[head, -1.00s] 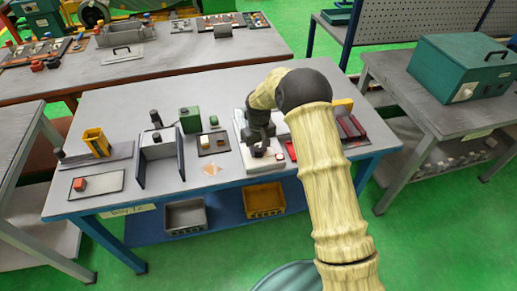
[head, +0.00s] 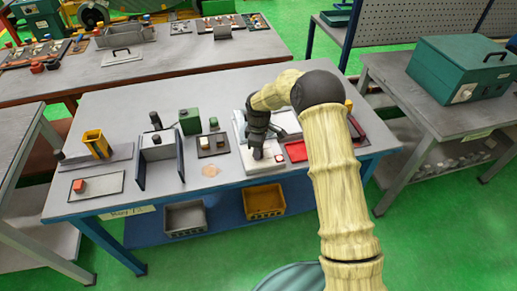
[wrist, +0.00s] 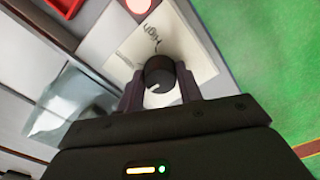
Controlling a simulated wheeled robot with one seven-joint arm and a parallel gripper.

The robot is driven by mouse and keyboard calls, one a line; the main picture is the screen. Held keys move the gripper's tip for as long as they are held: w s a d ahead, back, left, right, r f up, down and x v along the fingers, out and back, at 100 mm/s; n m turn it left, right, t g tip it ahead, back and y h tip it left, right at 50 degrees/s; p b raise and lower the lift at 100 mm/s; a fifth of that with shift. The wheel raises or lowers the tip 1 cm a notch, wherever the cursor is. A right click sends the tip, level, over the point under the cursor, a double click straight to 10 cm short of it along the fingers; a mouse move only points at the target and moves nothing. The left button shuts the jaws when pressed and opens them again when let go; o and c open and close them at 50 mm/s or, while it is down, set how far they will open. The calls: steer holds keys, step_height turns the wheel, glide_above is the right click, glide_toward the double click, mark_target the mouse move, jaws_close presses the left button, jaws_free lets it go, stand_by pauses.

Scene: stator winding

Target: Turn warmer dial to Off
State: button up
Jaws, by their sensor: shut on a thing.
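The warmer dial (wrist: 159,73) is a round black knob with a white pointer mark, seen close up in the wrist view. It sits on a pale panel (wrist: 196,58) with the printed word "High" beside it; no "Off" mark is readable. My gripper (wrist: 160,88) is shut on the dial, with one dark finger on each side of it. In the head view my gripper (head: 258,153) points down at the white warmer (head: 265,167) near the front of the table, and hides the dial.
A round reddish light or button (wrist: 138,5) is beside the dial. A red tray (head: 297,151) lies right of the warmer. A dark tray with small parts (head: 212,152) and a green box (head: 190,121) stand to its left. The table's front edge is close.

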steer(key=shift+w+r+n, duration=0.1)
steer(key=shift+n, duration=0.2)
steer(key=o, duration=1)
step_height(320, 180, up, 17)
steer(key=shift+r+b, duration=0.15)
steer(key=shift+b, duration=1)
steer(key=s+d+f+m+t, duration=0.1)
steer(key=s+d+m, duration=0.4)
steer(key=s, duration=0.4)
steer(key=s+d+f+m, duration=0.1)
steer(key=s+d+m, duration=0.4)
steer(key=s, duration=0.4)
steer(key=s+d+f+m+t, duration=0.1)
steer(key=s+d+m, duration=0.5)
steer(key=s, duration=0.3)
steer(key=shift+s+d+t, duration=0.1)
steer(key=shift+d+t, duration=0.2)
steer(key=shift+d, duration=0.5)
